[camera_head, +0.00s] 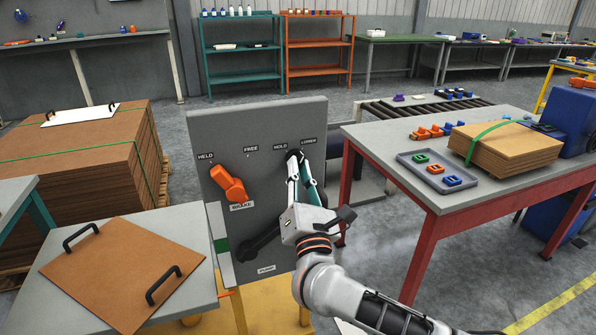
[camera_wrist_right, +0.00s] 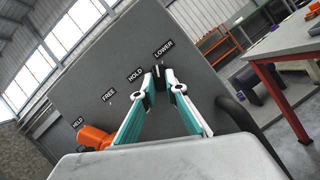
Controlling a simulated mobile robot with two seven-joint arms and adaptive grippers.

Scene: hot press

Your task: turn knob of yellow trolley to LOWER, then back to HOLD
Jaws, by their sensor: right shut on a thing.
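The grey control panel (camera_head: 270,125) of the yellow trolley (camera_head: 262,312) stands upright in the middle of the head view. Its labels read HELD, FREE, HOLD and LOWER. The small dark knob (camera_wrist_right: 158,76) sits below the HOLD and LOWER labels. My right gripper (camera_head: 296,157) is shut on this knob, with one finger on each side; the fingers also show in the right wrist view (camera_wrist_right: 158,88). The fingers hide much of the knob, and I cannot tell exactly which label it points to. My left gripper is not in view.
An orange brake lever (camera_head: 229,184) is left of my gripper on the panel. A black pump lever (camera_head: 258,244) is low on the panel, close to my right arm. A red-framed table (camera_head: 492,192) stands to the right. A brown board with handles (camera_head: 122,268) lies at left.

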